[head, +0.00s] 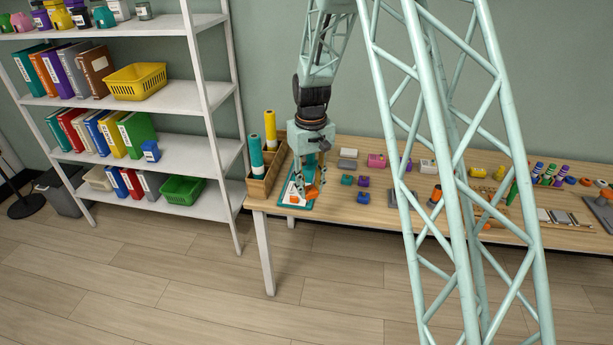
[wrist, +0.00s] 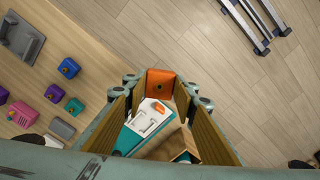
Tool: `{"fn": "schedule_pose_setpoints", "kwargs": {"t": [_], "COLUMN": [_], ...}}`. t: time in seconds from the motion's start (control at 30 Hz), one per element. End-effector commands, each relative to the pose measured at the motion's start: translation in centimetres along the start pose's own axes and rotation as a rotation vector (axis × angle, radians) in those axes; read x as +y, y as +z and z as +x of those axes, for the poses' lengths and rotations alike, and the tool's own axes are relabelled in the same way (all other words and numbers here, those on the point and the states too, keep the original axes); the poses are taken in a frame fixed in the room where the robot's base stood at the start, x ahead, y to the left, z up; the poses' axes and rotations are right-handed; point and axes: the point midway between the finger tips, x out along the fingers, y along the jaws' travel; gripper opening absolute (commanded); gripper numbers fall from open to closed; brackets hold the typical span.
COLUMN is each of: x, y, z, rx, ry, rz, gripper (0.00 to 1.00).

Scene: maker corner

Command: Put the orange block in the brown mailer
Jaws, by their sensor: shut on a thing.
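My gripper (head: 307,188) is low over the left end of the table in the head view. The block also shows as a small orange patch (head: 313,192) in the head view. Below the gripper in the wrist view is a brown piece (wrist: 176,148), partly hidden by a finger; I cannot tell whether it is the mailer. No other brown mailer is clear in the head view.
A teal board (head: 286,206) with a white item and a small orange part lies under the gripper. A wooden organizer (head: 258,187) with teal and yellow rolls stands to the left. Small coloured blocks (head: 347,180) sit to the right. A white shelf (head: 165,98) stands beyond the table's left end.

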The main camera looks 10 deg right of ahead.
Motion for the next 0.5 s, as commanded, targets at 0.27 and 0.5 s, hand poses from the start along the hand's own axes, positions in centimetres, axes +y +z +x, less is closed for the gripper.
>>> {"fn": "schedule_pose_setpoints", "kwargs": {"t": [0.27,0.5], "x": [-0.6,-0.6], "y": [3.0,3.4], "z": [0.6,0.6], "rx": [0.0,0.001], "ry": [0.0,0.0], "rz": [0.143,0.165], "gripper": [0.13,0.13]}}
